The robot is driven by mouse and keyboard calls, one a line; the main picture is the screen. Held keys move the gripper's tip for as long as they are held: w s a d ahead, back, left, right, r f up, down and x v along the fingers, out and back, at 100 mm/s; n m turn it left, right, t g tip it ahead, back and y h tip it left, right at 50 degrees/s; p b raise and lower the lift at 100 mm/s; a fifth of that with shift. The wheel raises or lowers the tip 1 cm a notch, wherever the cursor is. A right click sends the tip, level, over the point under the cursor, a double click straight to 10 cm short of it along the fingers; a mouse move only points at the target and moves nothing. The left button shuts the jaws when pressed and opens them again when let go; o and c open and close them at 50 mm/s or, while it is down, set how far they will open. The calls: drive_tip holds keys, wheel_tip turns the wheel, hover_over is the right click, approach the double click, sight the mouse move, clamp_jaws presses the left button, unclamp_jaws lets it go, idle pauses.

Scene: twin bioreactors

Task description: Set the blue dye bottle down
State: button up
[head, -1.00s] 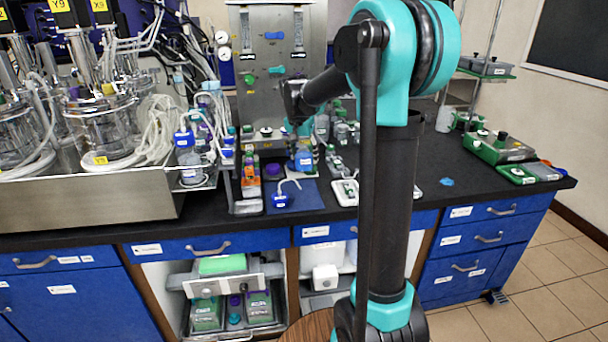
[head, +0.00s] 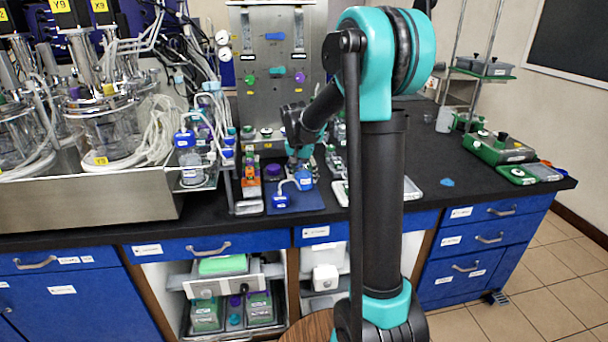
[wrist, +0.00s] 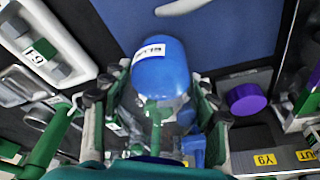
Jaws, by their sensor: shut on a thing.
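The blue dye bottle (head: 304,181) has a blue top with a white label and a clear lower part. It also shows in the wrist view (wrist: 160,78). My gripper (head: 299,165) is shut on it; in the wrist view the fingers (wrist: 157,98) stand on both sides of it. The bottle is over the dark blue mat (head: 313,203), which also fills the top of the wrist view (wrist: 225,35). I cannot tell whether the bottle touches the mat. Its lower end is partly hidden by the gripper.
A blue-capped piece with a pale tube (head: 281,201) sits on the mat, left of the bottle.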

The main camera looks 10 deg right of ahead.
drive_tip(key=o, duration=1.5)
drive_tip(key=shift+c, duration=0.2)
drive_tip(key=v, duration=1.2)
drive_tip(key=shift+r, duration=0.15)
drive_tip(key=s+d+f+n, duration=0.1)
drive_tip(key=s+f+n, duration=0.1)
drive_tip(key=s+f, duration=0.4)
drive_tip(key=s+d+f+n+t+y, duration=0.1)
drive_tip(key=s+d+f+n, duration=0.1)
drive_tip(key=s+f, duration=0.5)
drive_tip(key=s+d+f+n, duration=0.2)
drive_tip(key=s+f, duration=0.5)
drive_tip(key=s, duration=0.8)
drive_tip(key=shift+s+n+t+y, duration=0.3)
drive_tip(key=shift+n+y, duration=0.1)
drive_tip(key=shift+d, duration=0.1)
